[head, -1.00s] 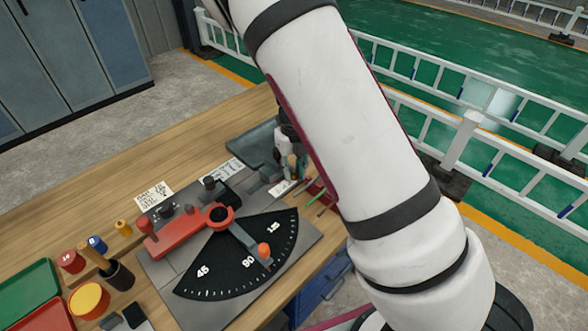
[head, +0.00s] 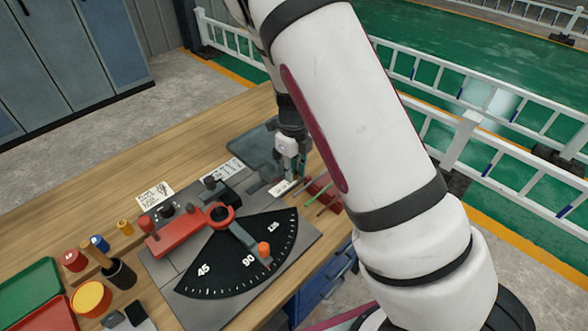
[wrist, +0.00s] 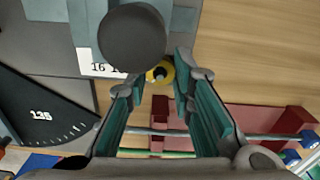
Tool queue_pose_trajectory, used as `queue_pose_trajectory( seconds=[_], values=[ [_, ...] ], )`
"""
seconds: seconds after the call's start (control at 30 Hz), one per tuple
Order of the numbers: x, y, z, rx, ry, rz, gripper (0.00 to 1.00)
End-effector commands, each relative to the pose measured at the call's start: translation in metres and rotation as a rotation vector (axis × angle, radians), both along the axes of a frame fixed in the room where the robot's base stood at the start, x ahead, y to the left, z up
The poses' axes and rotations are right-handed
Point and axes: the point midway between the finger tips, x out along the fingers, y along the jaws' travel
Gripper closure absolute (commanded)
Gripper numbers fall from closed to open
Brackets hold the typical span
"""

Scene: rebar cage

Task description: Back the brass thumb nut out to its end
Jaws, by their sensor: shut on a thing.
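The brass thumb nut (wrist: 159,74) shows in the wrist view as a small yellow ring with a dark centre, between my fingertips. My gripper (wrist: 163,84) has its two teal-padded fingers closed on either side of it. In the head view my gripper (head: 289,174) points down at the bench, at the right end of the grey fixture plate. The nut cannot be made out there. A dark grey round knob (wrist: 132,38) stands close to the nut, up and to the left in the wrist view. The nut's thread and its end are hidden.
A white number label (head: 281,187) lies by the gripper. Red blocks (head: 322,190) with thin rods sit close on the right. A grey tray (head: 250,146) is behind.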

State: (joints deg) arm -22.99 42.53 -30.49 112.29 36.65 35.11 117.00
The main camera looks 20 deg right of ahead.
Motion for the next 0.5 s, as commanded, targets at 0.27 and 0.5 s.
queue_pose_trajectory(
  seconds=[0.27,0.5],
  values=[
    [0.0011,0.0,0.001,0.001,-0.003,0.17,1.0],
    [0.0013,0.0001,0.001,0.0,-0.004,0.246,1.0]
  ],
)
